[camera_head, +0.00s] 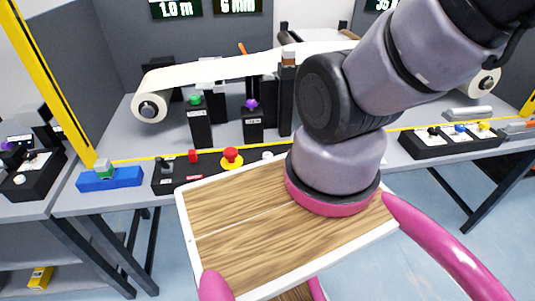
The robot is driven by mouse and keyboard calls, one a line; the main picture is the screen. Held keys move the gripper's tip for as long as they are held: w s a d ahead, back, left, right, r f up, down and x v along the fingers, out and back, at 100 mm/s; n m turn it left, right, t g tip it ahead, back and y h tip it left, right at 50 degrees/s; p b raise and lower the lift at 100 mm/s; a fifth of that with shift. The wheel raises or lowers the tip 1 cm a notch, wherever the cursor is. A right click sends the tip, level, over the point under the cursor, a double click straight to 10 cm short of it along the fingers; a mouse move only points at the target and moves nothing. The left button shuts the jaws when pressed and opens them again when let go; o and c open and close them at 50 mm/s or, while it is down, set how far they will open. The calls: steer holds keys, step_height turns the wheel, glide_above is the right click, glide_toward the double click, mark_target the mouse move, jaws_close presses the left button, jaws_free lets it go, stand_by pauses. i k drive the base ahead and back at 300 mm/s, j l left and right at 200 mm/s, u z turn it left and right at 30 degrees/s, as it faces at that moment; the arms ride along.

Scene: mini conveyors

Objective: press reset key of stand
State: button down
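A low black control box (208,168) lies along the front edge of the grey table, partly hidden by my body at its right end. It carries a red mushroom button (231,156) on a yellow base, a small red key (192,156), and a white key (267,155). Two upright black stands rise behind it, one with a green knob (194,100) and one with a purple knob (252,104). Their labels are too small to read, so I cannot tell which is the reset key. My arm fills the upper right; my gripper is out of view.
A white conveyor belt (215,72) crosses the table behind the stands. A blue block (110,179) sits at left. Another black box (450,141) with black, blue and yellow keys stands at right. Another black box (35,175) is at far left. Yellow posts (50,80) frame the station.

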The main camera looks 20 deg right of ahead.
mark_target(266, 155)
steer(key=z, duration=1.6)
steer(key=k+j, duration=0.15)
steer(key=k, duration=0.25)
steer(key=k+j, duration=0.2)
steer(key=k, duration=0.2)
steer(key=k+j, duration=0.15)
steer(key=k, duration=0.25)
